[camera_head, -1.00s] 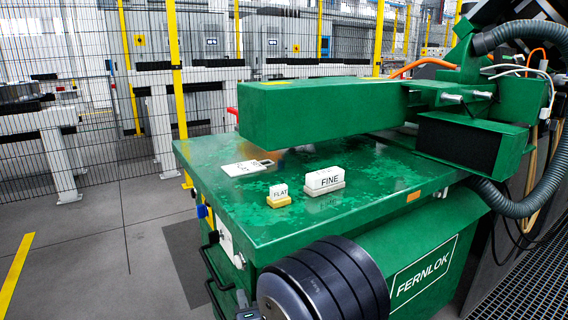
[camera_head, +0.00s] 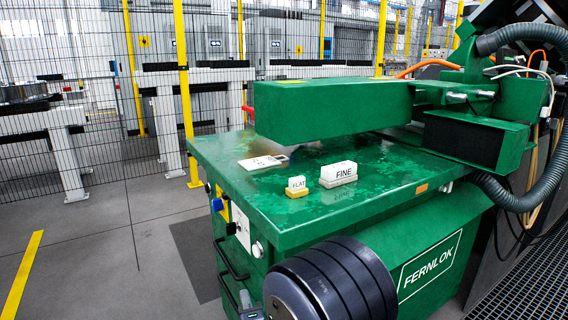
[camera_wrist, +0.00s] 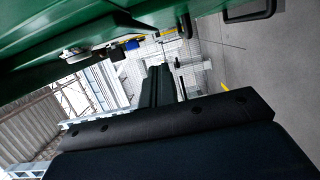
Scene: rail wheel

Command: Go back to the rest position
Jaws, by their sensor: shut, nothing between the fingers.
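My gripper (camera_wrist: 159,72) shows in the wrist view as two long dark fingers lying close together, with nothing seen between them. It points towards the wire fence, alongside the green machine (camera_wrist: 60,45), whose underside or side fills the top left. In the head view the dark rounded segments of my arm (camera_head: 335,280) stand in front of the machine's near side. I cannot make out the fingers there. No rest position is marked in either view.
The green machine's table (camera_head: 240,195) carries a FINE block (camera_head: 338,175), a FLAT block (camera_head: 297,187) and a white plate (camera_head: 263,162). A green beam (camera_head: 330,110) overhangs it. Handles (camera_head: 232,262) jut from its side. Open floor (camera_head: 110,250) lies left, before the fence (camera_head: 90,130).

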